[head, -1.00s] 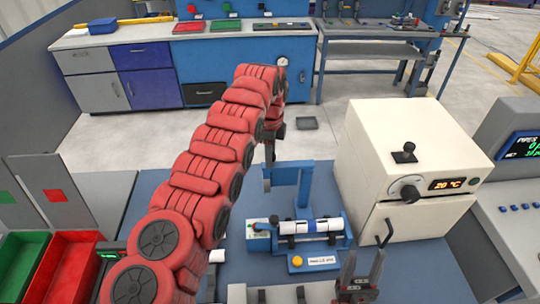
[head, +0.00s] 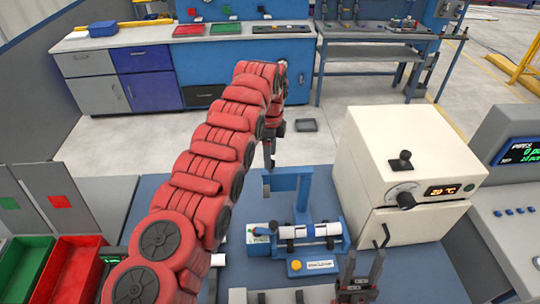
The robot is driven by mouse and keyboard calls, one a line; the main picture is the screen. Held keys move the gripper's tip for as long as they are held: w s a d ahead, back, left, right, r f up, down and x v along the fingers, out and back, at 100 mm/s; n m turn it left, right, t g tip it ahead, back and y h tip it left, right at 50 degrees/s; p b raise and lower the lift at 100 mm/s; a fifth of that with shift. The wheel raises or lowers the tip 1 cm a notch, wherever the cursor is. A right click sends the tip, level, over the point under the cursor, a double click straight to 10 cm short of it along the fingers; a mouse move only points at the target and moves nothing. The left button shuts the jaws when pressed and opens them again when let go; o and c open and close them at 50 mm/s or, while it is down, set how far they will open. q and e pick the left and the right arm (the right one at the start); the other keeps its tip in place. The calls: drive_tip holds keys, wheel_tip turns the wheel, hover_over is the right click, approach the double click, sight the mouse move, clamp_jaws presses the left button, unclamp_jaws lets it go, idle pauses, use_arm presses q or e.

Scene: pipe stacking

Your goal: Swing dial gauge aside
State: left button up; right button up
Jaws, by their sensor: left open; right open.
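A blue fixture (head: 320,268) stands on the blue worktop with a white, blue-banded pipe (head: 315,230) lying across it. A blue bracket (head: 303,194) rises behind the pipe, its upper arm reaching left to a small hanging end (head: 267,186). I cannot make out a gauge face there. My red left arm arches over from the left. My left gripper (head: 268,160) points down just above and behind the bracket's left end; its fingers are small and partly hidden, open with nothing seen in them. My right gripper (head: 361,270) is open and empty, at the fixture's front right.
A cream oven (head: 400,150) reading 20 °C stands close on the right, with a console (head: 512,205) beyond it. Green (head: 28,262) and red (head: 72,278) bins sit at lower left. The worktop left of the fixture is partly hidden by my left arm.

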use_arm(q)
wheel_tip(320, 180, up, 14)
drive_tip(key=p, duration=1)
drive_tip(key=shift+p, duration=0.3)
drive_tip(key=shift+s, duration=0.1)
